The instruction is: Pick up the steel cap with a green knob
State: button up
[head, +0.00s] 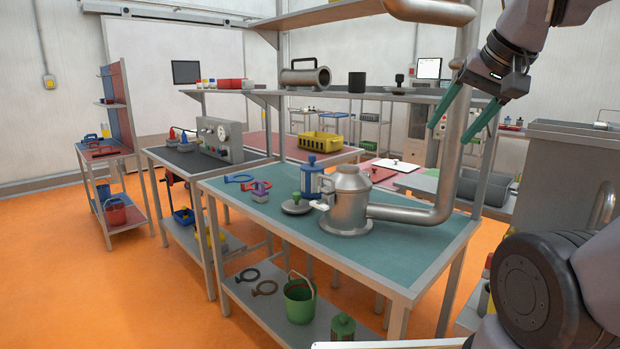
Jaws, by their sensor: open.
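A steel cap with a green knob (296,205) lies on the teal top of the workbench (400,255), left of a large steel vessel with a side pipe (347,200). Its round grey plate is low and flat, with the small green knob standing up in its middle. My gripper (464,121) is at the upper right, high above the bench and well apart from the cap. Its two teal-green fingers are spread and point down, with nothing between them.
Close to the cap stand a blue-and-white canister (312,182), a purple block (260,191) and blue and red rings (239,178). A steel pipe (440,170) rises at the bench's right. A shelf (400,97) spans behind. The bench's front right is clear.

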aim_at(296, 204)
jog(key=i+j, duration=0.15)
jog(key=j, duration=0.5)
jog(key=i+j+z, duration=0.15)
jog(key=j, duration=0.5)
jog(key=i+j, duration=0.15)
jog(key=j, duration=0.5)
jog(key=i+j+z, duration=0.15)
jog(key=j, duration=1.2)
jog(key=i+z, duration=0.05)
